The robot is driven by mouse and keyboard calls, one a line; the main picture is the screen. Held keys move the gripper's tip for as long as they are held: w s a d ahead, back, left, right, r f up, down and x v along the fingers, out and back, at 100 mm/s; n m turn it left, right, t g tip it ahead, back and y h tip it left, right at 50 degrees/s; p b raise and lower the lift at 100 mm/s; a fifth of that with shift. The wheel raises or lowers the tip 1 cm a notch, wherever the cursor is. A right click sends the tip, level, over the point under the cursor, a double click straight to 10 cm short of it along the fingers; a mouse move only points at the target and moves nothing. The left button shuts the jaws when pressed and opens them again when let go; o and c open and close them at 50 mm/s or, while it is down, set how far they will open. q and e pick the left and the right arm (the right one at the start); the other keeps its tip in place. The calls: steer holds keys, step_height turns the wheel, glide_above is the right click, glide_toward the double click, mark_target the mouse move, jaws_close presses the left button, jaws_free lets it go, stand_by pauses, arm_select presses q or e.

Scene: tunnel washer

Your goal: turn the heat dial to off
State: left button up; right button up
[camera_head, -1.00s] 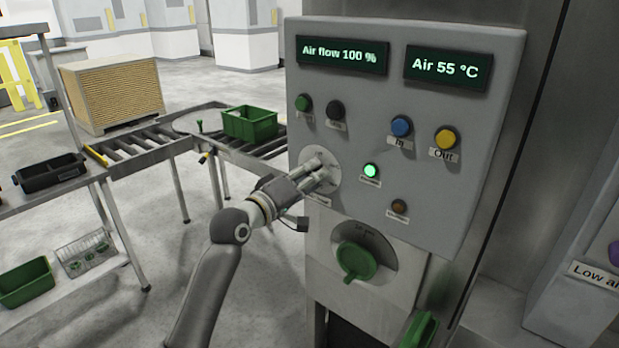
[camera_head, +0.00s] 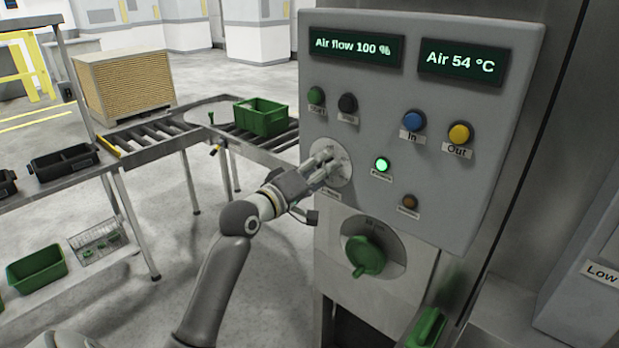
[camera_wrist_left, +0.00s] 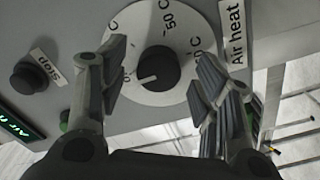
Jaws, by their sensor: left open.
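The heat dial is a black knob (camera_wrist_left: 158,68) on a round white scale plate (camera_wrist_left: 150,30), beside a label reading "Air heat". A white pointer mark on the knob points to the lower left in the left wrist view, near a partly hidden scale marking. My left gripper (camera_wrist_left: 160,85) is open, with one finger on each side of the knob; I cannot tell whether they touch it. In the head view the left gripper (camera_head: 325,168) is in front of the scale plate (camera_head: 343,152) and hides the knob. My right gripper is not in view.
The grey panel (camera_head: 470,105) has displays reading "Air flow 100 %" and "Air 54 °C". A black Stop button (camera_head: 348,103), a lit green lamp (camera_head: 382,165) and a brown button or lamp (camera_head: 409,201) are near the dial. A green handle (camera_head: 367,257) is below. A roller conveyor (camera_head: 150,140) stands left.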

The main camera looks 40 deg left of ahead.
arm_select(q)
steer(key=s, duration=1.1)
steer(key=shift+s+a, duration=0.4)
steer(key=shift+a, duration=0.05)
